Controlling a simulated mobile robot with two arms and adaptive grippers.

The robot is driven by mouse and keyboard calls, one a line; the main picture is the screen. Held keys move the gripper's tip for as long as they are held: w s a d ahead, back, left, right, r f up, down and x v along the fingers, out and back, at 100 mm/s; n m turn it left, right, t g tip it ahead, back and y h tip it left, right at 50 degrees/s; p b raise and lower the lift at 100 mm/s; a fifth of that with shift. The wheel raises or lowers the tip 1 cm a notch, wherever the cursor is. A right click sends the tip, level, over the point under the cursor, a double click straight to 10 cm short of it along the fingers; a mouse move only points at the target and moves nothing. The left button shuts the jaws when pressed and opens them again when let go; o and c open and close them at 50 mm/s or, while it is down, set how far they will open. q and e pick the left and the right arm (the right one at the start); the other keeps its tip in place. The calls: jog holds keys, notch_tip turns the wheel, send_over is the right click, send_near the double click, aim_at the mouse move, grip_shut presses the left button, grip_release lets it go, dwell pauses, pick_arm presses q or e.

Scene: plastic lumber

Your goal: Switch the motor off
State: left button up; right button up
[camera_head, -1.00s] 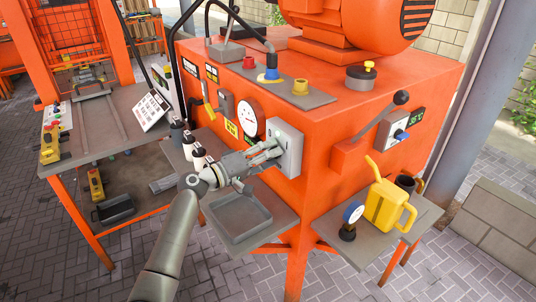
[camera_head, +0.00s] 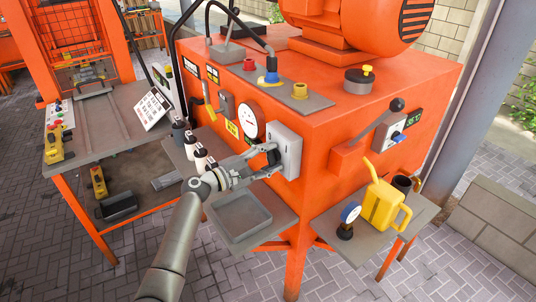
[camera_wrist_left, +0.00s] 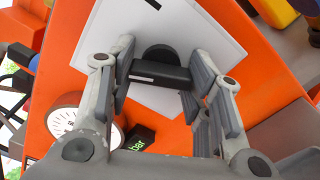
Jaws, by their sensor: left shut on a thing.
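The motor's switch is a black rotary knob (camera_wrist_left: 160,70) on a pale grey plate (camera_head: 290,147), fixed to the front of the orange machine body (camera_head: 335,120). My left gripper (camera_head: 268,157) comes in from the left and reaches the knob. In the left wrist view, its two fingers (camera_wrist_left: 160,85) stand on either side of the knob's bar-shaped grip and are shut on it. The fingers partly hide the knob in the head view. The large orange motor (camera_head: 360,22) sits on top of the machine. My right gripper is not in view.
A round white gauge (camera_head: 247,121) is left of the plate. A lever (camera_head: 378,123) sticks out to the right. Below is a grey tray (camera_head: 240,215). White bottles (camera_head: 201,156) stand near my wrist. A yellow can (camera_head: 383,207) is on the right shelf.

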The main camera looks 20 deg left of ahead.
pick_arm(q)
jog(key=shift+n+p, duration=0.45)
jog(key=shift+n, duration=0.55)
jog(key=shift+f, duration=0.1)
jog(key=o, duration=1)
jog(key=v, duration=1.2)
